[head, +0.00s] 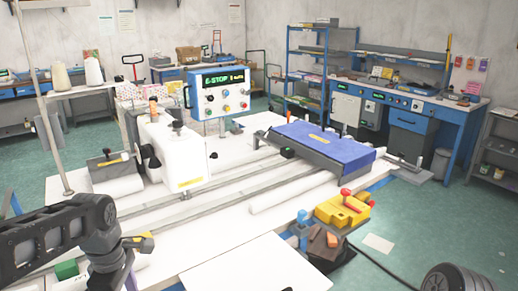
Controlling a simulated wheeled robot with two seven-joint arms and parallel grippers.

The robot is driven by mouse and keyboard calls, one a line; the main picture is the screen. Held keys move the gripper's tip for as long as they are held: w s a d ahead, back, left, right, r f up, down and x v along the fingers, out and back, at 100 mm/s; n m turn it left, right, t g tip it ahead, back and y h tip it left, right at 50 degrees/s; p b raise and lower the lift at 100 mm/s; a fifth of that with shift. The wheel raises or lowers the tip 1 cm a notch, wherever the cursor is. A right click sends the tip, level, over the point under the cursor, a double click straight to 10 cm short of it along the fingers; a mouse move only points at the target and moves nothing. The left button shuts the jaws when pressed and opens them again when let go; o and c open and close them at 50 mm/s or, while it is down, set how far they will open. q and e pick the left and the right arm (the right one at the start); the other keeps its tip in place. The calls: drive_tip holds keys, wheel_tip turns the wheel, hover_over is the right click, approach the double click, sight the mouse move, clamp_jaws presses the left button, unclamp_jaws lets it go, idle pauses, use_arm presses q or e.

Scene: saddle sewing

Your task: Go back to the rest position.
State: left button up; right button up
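My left arm comes in from the lower left, dark and jointed. My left gripper (112,268) hangs below its wrist at the near left edge of the white work table (225,262). Its fingertips are not clear, so I cannot tell whether it is open or shut or holds something. My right gripper is not in view. A dark rounded part at the bottom right corner may belong to my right arm.
A white sewing machine (172,155) stands on the table, with an E-STOP control box (218,92) behind. A blue-covered block (322,143) lies across the rails. A yellow clamp (342,208) sits at the table's right edge. Green floor (430,225) is open at right.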

use_arm(q)
drive_tip(key=d+f+m+h, duration=0.1)
drive_tip(key=d+f+m, duration=0.4)
drive_tip(key=f, duration=0.6)
drive_tip(key=d+f+m+h, duration=0.1)
drive_tip(key=d+f+m, duration=0.3)
drive_tip(key=d+f, duration=0.5)
drive_tip(key=s+d+f+m+h, duration=0.1)
drive_tip(key=s+d+f+m, duration=0.3)
drive_tip(key=s+f, duration=0.3)
drive_tip(key=s+d+f+m+h, duration=0.1)
drive_tip(key=s+d+f+m, duration=0.2)
drive_tip(key=s+f, duration=0.5)
drive_tip(key=shift+d+f+m, duration=0.4)
drive_tip(key=shift+d+f, duration=0.15)
drive_tip(key=shift+d, duration=0.25)
